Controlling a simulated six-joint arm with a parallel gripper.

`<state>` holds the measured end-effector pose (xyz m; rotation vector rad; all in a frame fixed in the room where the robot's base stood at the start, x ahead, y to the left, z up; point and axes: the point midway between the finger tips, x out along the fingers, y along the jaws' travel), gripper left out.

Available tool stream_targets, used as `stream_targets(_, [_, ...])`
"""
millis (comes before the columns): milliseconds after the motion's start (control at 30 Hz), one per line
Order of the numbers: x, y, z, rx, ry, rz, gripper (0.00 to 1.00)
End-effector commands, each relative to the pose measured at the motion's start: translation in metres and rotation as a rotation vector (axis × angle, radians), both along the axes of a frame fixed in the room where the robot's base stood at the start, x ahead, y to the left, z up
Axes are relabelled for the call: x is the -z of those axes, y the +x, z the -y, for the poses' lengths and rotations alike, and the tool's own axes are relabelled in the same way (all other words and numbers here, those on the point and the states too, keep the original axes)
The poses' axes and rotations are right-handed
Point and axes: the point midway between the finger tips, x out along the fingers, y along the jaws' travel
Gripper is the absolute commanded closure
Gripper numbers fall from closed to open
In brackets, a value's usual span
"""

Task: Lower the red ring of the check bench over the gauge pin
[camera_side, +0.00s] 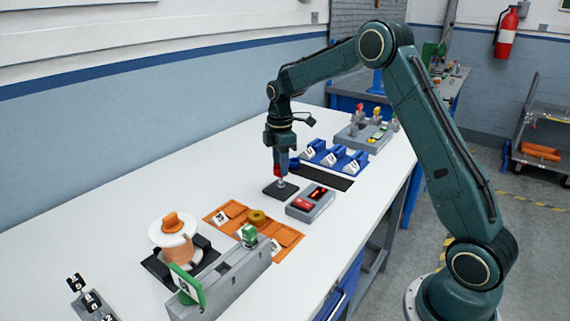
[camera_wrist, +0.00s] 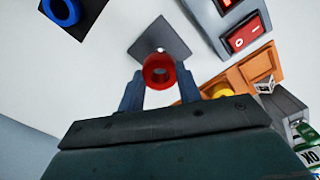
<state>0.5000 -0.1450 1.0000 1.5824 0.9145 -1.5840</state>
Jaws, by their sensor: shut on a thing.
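My gripper (camera_wrist: 158,82) is shut on the red ring (camera_wrist: 158,62), with one blue finger on each side of it. In the side view my gripper (camera_side: 281,164) points down, and the red ring (camera_side: 277,171) shows at its tip. The gauge pin (camera_side: 281,184) stands on a small dark square plate (camera_side: 272,191) just below the ring. In the wrist view the dark plate (camera_wrist: 177,36) lies beyond the ring, and a small pale spot, perhaps the pin top, shows near the ring's far rim. I cannot tell whether the ring touches the pin.
A grey switch box (camera_side: 318,208) with red switches stands close to the plate. Orange trays (camera_side: 288,237), a wire spool (camera_side: 174,247) and a grey bracket (camera_side: 222,283) are nearer the camera. Blue holders (camera_side: 335,157) stand behind. The white bench is clear to the left.

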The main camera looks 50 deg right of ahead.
Motion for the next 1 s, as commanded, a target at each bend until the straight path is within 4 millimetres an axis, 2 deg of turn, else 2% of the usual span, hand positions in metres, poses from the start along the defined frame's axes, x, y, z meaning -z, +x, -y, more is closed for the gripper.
stream_targets(1000, [0.014, 0.000, 0.000, 0.000, 0.000, 0.000, 0.89])
